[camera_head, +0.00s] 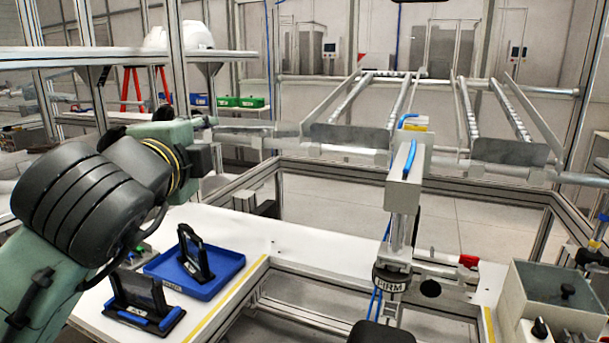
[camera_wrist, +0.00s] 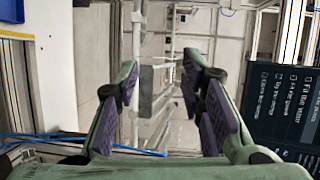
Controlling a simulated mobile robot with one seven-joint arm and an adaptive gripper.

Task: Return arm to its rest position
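My arm (camera_head: 90,195) is raised at the left of the head view, over the white worktop, bent with its wrist (camera_head: 185,140) toward the middle. My gripper is hard to make out in the head view. In the wrist view my gripper (camera_wrist: 160,75) has its purple-padded fingers spread apart with nothing between them.
The white worktop (camera_head: 215,225) carries a blue tray (camera_head: 215,279) and a dark stand (camera_head: 140,305). A grey press-like post (camera_head: 404,180) stands in the middle. Sloped rails (camera_head: 350,100) lie behind. A white helmet shell (camera_head: 197,36) sits on the upper left shelf.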

